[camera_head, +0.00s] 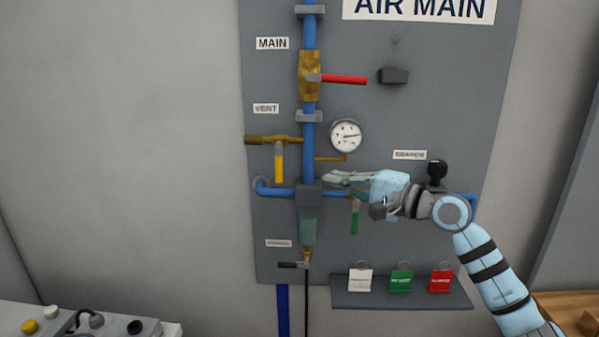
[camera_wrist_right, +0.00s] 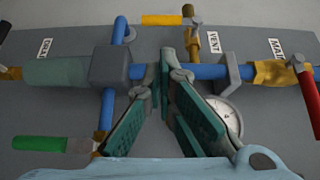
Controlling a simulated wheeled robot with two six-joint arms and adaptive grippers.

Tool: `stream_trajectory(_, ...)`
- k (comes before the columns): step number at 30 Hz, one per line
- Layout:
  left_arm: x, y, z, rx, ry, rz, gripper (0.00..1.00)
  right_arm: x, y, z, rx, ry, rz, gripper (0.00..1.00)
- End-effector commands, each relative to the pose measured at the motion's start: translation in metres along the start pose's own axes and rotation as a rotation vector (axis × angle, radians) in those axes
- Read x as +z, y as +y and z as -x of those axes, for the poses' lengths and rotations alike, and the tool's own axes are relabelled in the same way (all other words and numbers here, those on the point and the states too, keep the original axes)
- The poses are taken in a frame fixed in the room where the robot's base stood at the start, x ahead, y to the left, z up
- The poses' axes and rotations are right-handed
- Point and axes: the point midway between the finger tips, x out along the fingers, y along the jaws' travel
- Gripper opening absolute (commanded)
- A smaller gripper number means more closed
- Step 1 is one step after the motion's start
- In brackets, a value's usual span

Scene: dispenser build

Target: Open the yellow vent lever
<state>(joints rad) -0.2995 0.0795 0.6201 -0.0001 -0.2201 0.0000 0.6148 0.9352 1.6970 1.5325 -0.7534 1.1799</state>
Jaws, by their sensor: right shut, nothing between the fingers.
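The yellow vent lever (camera_head: 279,165) hangs straight down from the brass vent valve (camera_head: 272,140), left of the blue vertical pipe. In the right wrist view the yellow lever (camera_wrist_right: 165,20) lies near the top edge, beyond my fingertips. My right gripper (camera_head: 328,177) reaches in from the right, in front of the board, below the gauge. Its fingertips are right of the lever and apart from it. In the wrist view the green-padded fingers (camera_wrist_right: 168,68) meet at their tips, with nothing between them. My left gripper is in neither view.
The red main lever (camera_head: 344,79) points right above. The gauge (camera_head: 346,135) sits just above my right gripper, and the green lever (camera_head: 355,218) hangs just below it. A shelf (camera_head: 345,300) holds white, green and red tags. The wall left of the board is clear.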

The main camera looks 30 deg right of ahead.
Motion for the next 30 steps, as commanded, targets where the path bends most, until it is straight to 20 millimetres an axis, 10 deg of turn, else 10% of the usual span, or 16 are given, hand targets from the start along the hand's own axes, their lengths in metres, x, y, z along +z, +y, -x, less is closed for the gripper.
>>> stream_trajectory(18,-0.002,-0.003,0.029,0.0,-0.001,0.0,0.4,0.0,-0.002,-0.088,-0.001,-0.001,-0.002,0.0)
stream_trajectory(30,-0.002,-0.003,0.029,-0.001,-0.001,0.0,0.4,0.0,0.001,-0.1,0.002,0.0,0.002,0.0)
